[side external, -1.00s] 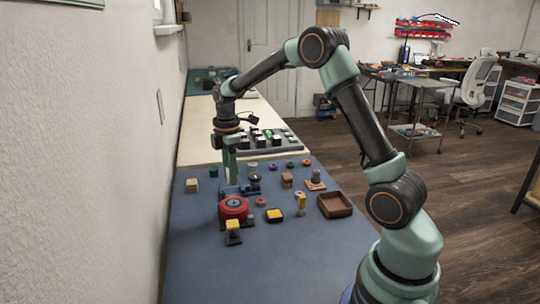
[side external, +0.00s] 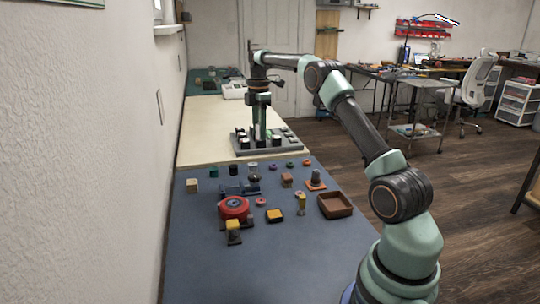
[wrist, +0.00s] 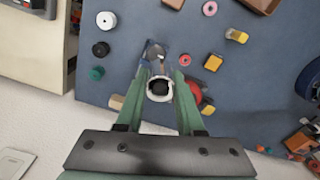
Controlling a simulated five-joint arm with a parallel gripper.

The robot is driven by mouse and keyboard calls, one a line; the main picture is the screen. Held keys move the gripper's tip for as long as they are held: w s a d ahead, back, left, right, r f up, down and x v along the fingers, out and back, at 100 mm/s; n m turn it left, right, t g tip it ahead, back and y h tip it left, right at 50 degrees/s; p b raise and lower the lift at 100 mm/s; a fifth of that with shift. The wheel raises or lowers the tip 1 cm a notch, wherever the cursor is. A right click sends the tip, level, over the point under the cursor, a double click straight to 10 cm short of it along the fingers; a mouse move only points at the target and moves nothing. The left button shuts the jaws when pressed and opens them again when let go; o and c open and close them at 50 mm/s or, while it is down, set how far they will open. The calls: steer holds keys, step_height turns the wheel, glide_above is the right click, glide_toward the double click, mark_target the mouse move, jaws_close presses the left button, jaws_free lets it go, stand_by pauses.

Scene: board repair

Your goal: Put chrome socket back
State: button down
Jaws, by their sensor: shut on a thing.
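My gripper (wrist: 160,100) is shut on the chrome socket (wrist: 159,88), a short round piece with a pale shiny rim and a dark hole, seen end-on between the fingers in the wrist view. In the side external view my gripper (side external: 259,135) points straight down and is raised; it overlaps the grey holder (side external: 292,146) in the picture, and its exact height over it is hard to tell. The holder has several dark and light pieces on it, partly hidden behind the fingers. The socket is too small to make out in the side external view.
A blue fixture (side external: 238,189), a red round part (side external: 234,208), a yellow-topped block (side external: 233,230) and a brown tray (side external: 335,205) stand on the blue mat (side external: 270,270). Several small coloured parts lie around them. The mat's front is clear. A wall (side external: 90,170) runs along the left.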

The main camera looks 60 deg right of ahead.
mark_target(266, 188)
steer(key=f, duration=0.6)
steer(key=d+f, duration=0.1)
steer(key=f, duration=0.5)
steer(key=d+f, duration=0.1)
steer(key=f, duration=0.6)
steer(key=shift+s+d+f, duration=0.1)
steer(key=shift+s, duration=0.25)
steer(key=shift+f, duration=0.15)
steer(key=c, duration=0.5)
jaws_free()
steer(key=shift+c, duration=0.2)
